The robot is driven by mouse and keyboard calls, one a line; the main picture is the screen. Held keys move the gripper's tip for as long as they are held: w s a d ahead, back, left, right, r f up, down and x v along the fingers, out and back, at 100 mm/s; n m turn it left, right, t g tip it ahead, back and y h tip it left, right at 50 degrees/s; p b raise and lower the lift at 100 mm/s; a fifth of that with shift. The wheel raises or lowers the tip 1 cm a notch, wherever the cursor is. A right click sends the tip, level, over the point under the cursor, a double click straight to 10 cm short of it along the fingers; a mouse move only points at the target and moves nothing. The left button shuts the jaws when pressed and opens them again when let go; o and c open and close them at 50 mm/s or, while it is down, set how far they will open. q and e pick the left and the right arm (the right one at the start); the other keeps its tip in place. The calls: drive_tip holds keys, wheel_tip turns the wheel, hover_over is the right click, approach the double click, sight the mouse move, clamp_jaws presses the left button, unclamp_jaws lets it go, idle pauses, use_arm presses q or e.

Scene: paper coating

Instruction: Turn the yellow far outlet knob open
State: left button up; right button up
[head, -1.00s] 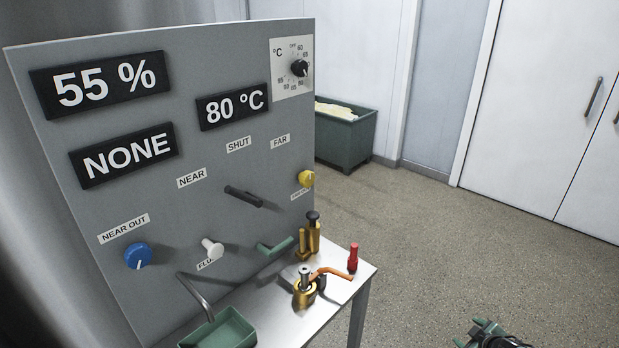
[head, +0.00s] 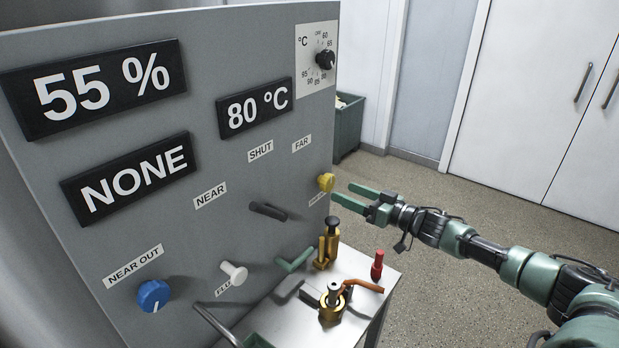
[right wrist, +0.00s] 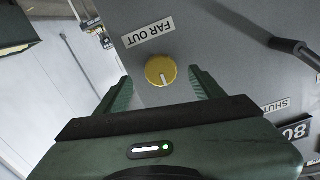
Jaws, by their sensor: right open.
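The yellow far outlet knob (head: 326,182) sits near the right edge of the grey panel (head: 215,235), below the FAR label. In the right wrist view the yellow knob (right wrist: 161,71) faces me, with a pale pointer line on it and the FAR OUT label beside it. My right gripper (head: 352,193) is open, with its green fingers pointing at the knob from the right. In the right wrist view the fingers (right wrist: 163,92) lie on either side of the knob, apart from it.
A black lever (head: 269,211), a white knob (head: 234,272) and a blue knob (head: 154,296) stick out from the panel. Brass fittings (head: 328,248) and a red-handled piece (head: 377,266) stand on the small table below. The floor to the right is free.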

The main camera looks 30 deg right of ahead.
sight(331, 184)
drive_tip(key=shift+w+r+p, duration=0.2)
drive_tip(key=shift+r+p, duration=0.15)
drive_tip(key=shift+r, duration=0.2)
drive_tip(key=x, duration=0.2)
drive_tip(key=shift+w+a+p, duration=0.2)
drive_tip(key=shift+w+p, duration=0.05)
drive_tip(key=shift+p, duration=0.05)
drive_tip(key=x, duration=0.2)
drive_tip(key=shift+w+a+f, duration=0.1)
drive_tip(key=shift+w+f, duration=0.1)
drive_tip(key=shift+w, duration=0.15)
drive_tip(key=shift+w+a+p, duration=0.15)
drive_tip(key=shift+w+p, duration=0.15)
drive_tip(key=shift+w, duration=0.1)
drive_tip(key=shift+f, duration=0.1)
drive_tip(key=c, duration=0.3)
use_arm(q)
drive_tip(key=s+r, duration=0.2)
drive_tip(key=shift+s+d, duration=0.3)
drive_tip(key=shift+s, duration=0.05)
use_arm(e)
drive_tip(key=c, duration=1.1)
